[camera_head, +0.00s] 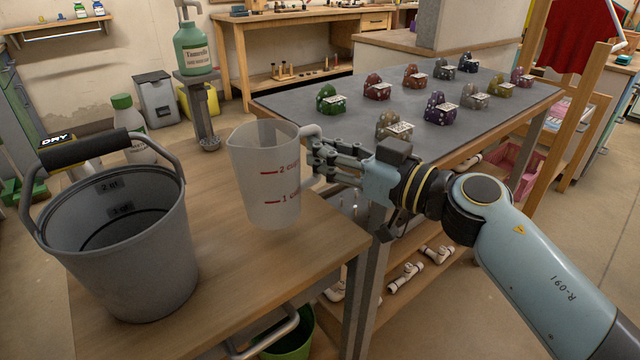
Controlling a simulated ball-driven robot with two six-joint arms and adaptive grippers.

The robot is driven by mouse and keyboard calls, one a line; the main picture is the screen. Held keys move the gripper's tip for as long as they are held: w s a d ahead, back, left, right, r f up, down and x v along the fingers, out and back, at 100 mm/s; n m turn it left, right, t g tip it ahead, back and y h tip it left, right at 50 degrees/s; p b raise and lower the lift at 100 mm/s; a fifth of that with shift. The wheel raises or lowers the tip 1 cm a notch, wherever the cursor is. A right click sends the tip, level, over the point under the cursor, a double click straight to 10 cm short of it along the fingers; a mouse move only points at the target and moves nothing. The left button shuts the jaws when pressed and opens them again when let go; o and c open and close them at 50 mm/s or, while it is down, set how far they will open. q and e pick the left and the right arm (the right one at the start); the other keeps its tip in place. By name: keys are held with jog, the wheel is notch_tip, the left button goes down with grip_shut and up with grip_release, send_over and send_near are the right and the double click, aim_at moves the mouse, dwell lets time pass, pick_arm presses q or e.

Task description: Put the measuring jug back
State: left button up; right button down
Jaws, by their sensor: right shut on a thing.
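The measuring jug (268,180) is translucent white with red cup marks. It is upright at the right edge of the wooden counter (225,245). I cannot tell whether its base touches the counter or hangs just above it. My right gripper (318,160) comes in from the right and is shut on the jug's handle side. My left gripper is not in view.
A grey bucket (135,255) with a black-gripped handle stands left of the jug. A white bottle (138,140) with a green cap stands behind it. Bare counter lies between bucket and jug.

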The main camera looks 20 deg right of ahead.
aim_at(318, 175)
jog(key=f+b, duration=0.2)
jog(key=f, duration=0.1)
jog(key=f+b, duration=0.1)
jog(key=shift+a+f, duration=0.3)
jog(key=shift+f, duration=0.05)
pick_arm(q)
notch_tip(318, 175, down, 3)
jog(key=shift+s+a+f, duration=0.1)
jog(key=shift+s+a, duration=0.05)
pick_arm(e)
jog(key=shift+r, duration=0.2)
jog(key=shift+f, duration=0.1)
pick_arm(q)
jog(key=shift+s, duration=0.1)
pick_arm(e)
jog(key=c, duration=1.3)
grip_release()
jog(key=shift+c, duration=0.2)
